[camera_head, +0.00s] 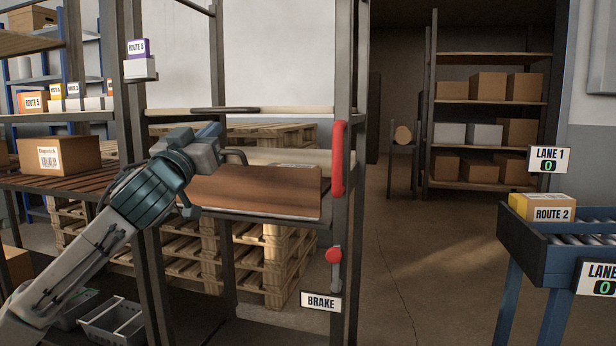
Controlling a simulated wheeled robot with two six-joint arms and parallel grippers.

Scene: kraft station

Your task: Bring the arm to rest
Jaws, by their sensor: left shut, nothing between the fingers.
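My left arm comes in from the lower left and reaches up to the cart frame. My left gripper (212,134) is at its end, shut and empty, in front of the cart's upper rails and above the left end of the brown shelf board (255,192). I cannot tell whether it touches the rail or the dark handle behind it. My right gripper and right arm are not in view.
The cart has a red handle (338,158) and a red knob (333,255) above a BRAKE sign (321,302). A box (62,155) sits on the left rack. At right, a ROUTE 2 box (552,213) lies on the blue conveyor (540,258). Open floor lies between.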

